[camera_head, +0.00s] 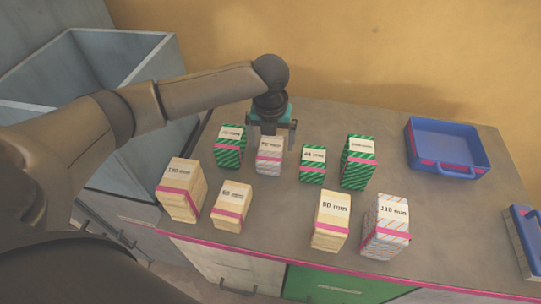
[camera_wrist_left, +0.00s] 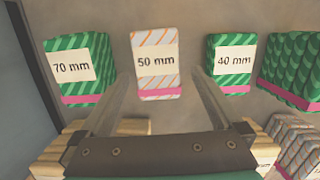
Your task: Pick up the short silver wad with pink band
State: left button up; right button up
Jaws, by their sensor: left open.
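The short silver wad (camera_head: 269,161) stands upright on the table in the back row. It has a striped surface and a pink band. In the left wrist view the silver wad (camera_wrist_left: 158,82) shows a label reading 50 mm. My left gripper (camera_head: 272,130) is open right at the wad's top, pointing down. In the left wrist view my left gripper's (camera_wrist_left: 162,78) two fingers appear on either side of the wad, with gaps; I cannot tell how far down they reach. The taller silver wad (camera_head: 386,228), labelled 110 mm, stands at the front right. My right gripper is not in view.
Green wads stand close by: one (camera_head: 229,155) to the left, one (camera_head: 312,175) to the right and a taller one (camera_head: 356,175) beyond. Cream wads (camera_head: 181,200) stand in front. A blue tray (camera_head: 445,168) is at the back right. A grey bin (camera_head: 130,70) is left.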

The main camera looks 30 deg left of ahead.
aim_at(270, 149)
pick_arm(q)
jog(key=f, duration=0.1)
jog(key=f+b, duration=0.1)
jog(key=f, duration=0.3)
jog(key=shift+w+a+f+b, duration=0.15)
jog(key=shift+w+a+b, duration=0.15)
jog(key=shift+b, duration=0.05)
jog(key=c, duration=1.2)
jog(key=shift+r, duration=0.2)
jog(key=shift+c, duration=0.2)
notch_tip(270, 149, up, 20)
jog(key=p, duration=0.4)
jog(key=shift+p, duration=0.35)
jog(key=shift+f, duration=0.1)
